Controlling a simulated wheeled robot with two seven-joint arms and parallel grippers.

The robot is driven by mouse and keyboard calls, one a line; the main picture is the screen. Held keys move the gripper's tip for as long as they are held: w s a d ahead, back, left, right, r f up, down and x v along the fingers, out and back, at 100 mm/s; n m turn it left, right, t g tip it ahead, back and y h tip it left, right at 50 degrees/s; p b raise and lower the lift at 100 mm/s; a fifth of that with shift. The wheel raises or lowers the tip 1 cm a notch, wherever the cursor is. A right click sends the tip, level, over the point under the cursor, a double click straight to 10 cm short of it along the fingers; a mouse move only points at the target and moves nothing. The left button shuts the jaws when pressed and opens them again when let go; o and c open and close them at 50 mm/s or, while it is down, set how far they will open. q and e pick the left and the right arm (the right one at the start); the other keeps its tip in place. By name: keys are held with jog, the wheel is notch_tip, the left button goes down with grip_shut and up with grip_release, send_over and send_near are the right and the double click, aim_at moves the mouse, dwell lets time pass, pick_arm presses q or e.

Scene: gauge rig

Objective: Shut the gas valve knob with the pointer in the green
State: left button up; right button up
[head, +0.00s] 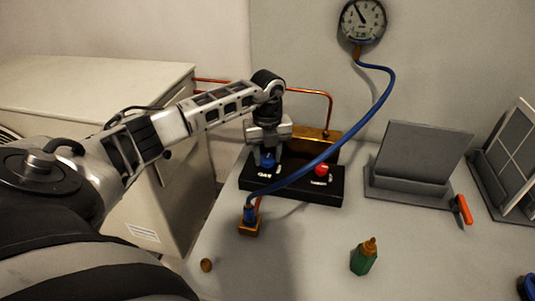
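The blue gas valve knob (268,160) sits on the left of a black box (290,185), above a white "GAS" label. My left gripper (268,156) points down over it, with one finger on each side and the knob filling the gap; it looks shut on the knob. The knob is partly hidden by the fingers. The round gauge (362,20) hangs on the wall at the top, its dark pointer tilted up and left; a green band is too small to make out. My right gripper is not in view.
A red knob (321,170) is on the box's right. A blue hose (345,140) runs from the gauge across the box to a brass fitting (249,225). The front middle table is mostly clear.

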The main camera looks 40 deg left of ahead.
aim_at(267, 158)
pick_arm(q)
jog(key=c, duration=0.4)
jog(key=m+b, duration=0.1)
jog(key=m, duration=0.4)
jog(key=shift+m, duration=0.3)
jog(key=o, duration=1)
jog(key=shift+r, duration=0.15)
notch_tip(267, 158, up, 16)
jog(key=b, duration=0.1)
jog(key=shift+f, duration=0.2)
